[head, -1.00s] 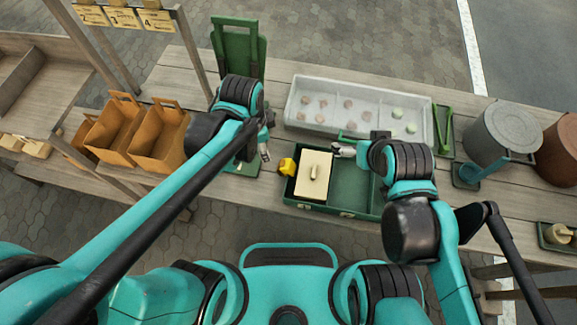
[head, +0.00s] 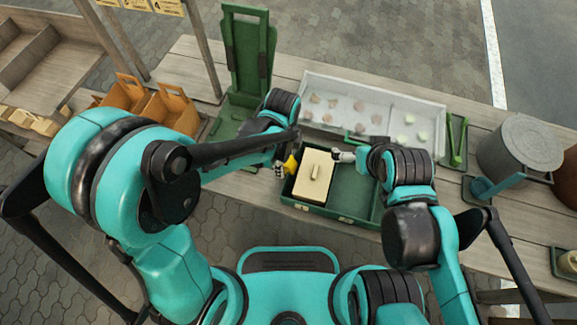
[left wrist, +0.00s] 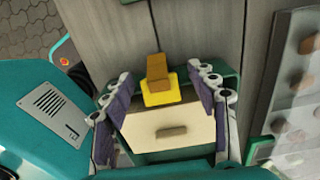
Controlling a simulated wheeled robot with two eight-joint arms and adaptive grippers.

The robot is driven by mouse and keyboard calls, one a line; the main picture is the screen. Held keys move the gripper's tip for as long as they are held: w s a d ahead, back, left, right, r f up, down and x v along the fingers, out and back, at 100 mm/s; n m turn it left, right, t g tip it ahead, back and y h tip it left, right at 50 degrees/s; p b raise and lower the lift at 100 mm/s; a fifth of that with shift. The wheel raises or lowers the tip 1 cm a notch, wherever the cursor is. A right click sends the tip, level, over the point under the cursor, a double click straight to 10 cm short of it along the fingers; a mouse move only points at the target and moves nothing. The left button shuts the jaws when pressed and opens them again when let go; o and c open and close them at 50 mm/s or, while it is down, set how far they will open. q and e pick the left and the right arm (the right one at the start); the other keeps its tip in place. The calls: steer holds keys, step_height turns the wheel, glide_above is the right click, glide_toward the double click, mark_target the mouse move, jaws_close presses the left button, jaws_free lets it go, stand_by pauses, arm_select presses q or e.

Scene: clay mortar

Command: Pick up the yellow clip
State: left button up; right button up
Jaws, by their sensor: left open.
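The yellow clip (head: 291,163) is at the left rim of a green open box (head: 347,188). In the left wrist view the clip (left wrist: 161,94) shows a yellow body with an orange-brown upper part. My left gripper (head: 282,168) is right at the clip and partly covers it in the head view. In the left wrist view its fingers (left wrist: 160,76) are spread wide, one on each side of the clip, with gaps between. My right gripper (head: 345,155) is over the right part of the green box; its jaw opening is too small to read.
A cream block with a handle (head: 314,178) sits in the green box beside the clip. A pale tray with several small pieces (head: 400,104) lies behind. A green stand (head: 248,55), orange-brown bags (head: 170,112) and a grey pot (head: 519,155) flank the area.

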arm_select(q)
steer(key=shift+f, duration=0.3)
steer(key=shift+r, duration=0.1)
steer(key=shift+c, duration=0.2)
steer(key=c, duration=1)
